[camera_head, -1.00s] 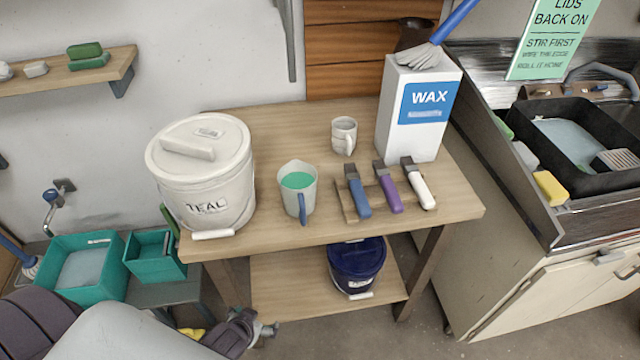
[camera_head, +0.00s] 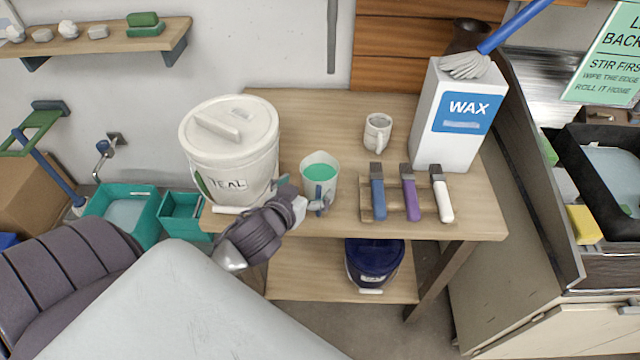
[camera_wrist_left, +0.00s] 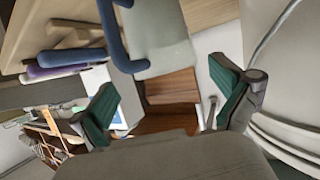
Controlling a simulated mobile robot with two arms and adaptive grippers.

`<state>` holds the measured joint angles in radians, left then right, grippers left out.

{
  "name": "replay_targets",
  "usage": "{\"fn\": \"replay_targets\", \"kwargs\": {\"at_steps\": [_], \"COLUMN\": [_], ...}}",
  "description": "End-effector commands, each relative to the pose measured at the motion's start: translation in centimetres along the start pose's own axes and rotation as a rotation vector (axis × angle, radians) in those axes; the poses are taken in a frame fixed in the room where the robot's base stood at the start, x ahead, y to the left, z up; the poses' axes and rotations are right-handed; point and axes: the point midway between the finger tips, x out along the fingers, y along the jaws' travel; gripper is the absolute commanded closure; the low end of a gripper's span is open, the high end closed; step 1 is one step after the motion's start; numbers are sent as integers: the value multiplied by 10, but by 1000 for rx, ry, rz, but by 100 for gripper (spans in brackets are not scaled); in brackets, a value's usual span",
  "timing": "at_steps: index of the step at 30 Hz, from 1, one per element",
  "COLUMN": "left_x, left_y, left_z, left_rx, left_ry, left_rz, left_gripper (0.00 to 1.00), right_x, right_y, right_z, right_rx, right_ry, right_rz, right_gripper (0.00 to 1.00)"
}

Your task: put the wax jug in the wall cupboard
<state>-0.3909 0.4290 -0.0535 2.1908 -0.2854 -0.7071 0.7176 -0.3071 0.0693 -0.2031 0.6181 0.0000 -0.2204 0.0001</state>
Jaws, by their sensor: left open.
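A tall white container labelled WAX (camera_head: 452,140) stands upright at the back right of the wooden table. A pale jug with a blue handle and green contents (camera_head: 320,171) stands at the table's front, right of the bucket. My left gripper (camera_head: 305,197) is open at the front of this jug, close to its handle. In the left wrist view the open fingers (camera_wrist_left: 164,88) spread below the jug (camera_wrist_left: 160,35) and its blue handle (camera_wrist_left: 113,40). Touching cannot be told. No wall cupboard is clearly recognisable. My right gripper is out of view.
A lidded TEAL bucket (camera_head: 232,150) stands close on the left. A mug (camera_head: 377,132), several brushes on a rack and the sink (camera_head: 590,165) lie to the right. A dark blue bucket (camera_head: 374,262) sits below.

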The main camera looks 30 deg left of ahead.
Motion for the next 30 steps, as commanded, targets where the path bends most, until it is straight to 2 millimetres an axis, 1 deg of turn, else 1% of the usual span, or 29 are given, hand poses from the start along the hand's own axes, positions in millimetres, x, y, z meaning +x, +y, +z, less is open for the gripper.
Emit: {"fn": "replay_targets", "kwargs": {"at_steps": [1,5,8,12,16,19,25,29,30], "left_x": [6,13,22,44,60,64,65,65,64], "left_y": [0,-1,-1,-3,-3,-2,-2,-3,-3], "left_z": [-1,-1,-4,-10,-6,-5,-4,-4,-4], "left_rx": [1,1,2,3,1,2,1,1,1], "left_ry": [0,-1,0,0,0,-1,-1,-1,-1], "left_rz": [-1,-1,-1,-2,-1,0,0,0,0], "left_gripper": [0,0,0,0,0,0,0,22,28], "right_x": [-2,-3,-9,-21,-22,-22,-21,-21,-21], "right_y": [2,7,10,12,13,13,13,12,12], "right_z": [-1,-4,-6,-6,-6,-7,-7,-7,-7], "right_rx": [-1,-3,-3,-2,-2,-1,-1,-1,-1], "right_ry": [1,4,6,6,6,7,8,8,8], "right_rz": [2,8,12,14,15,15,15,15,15], "right_gripper": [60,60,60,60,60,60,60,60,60]}}
